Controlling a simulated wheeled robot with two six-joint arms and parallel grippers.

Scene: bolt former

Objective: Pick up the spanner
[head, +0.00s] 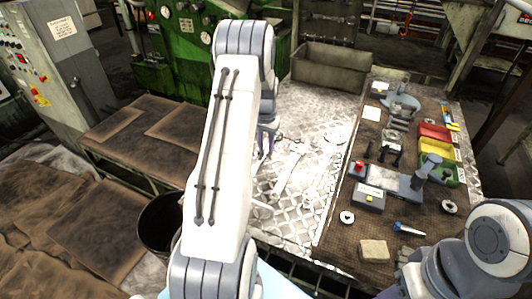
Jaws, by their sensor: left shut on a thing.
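My left arm reaches over the bright metal tread plate (300,215) in the middle of the head view. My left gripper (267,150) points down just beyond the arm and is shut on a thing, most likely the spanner. Its fingertips are small and partly hidden by the arm, so the grip itself is hard to see. A pale, long spanner-like shape (289,173) shows right of the fingers, against the plate. I cannot tell whether it touches the plate. My right arm is at the lower right; its gripper's fingers are not clearly seen.
A brown bench on the right holds a vice (400,104), red (434,131), yellow and green bins, a grey box with a red button (368,195), a blue-handled tool (408,229) and a block (374,250). A metal trough (328,70) stands behind. A dark bucket (158,225) is left.

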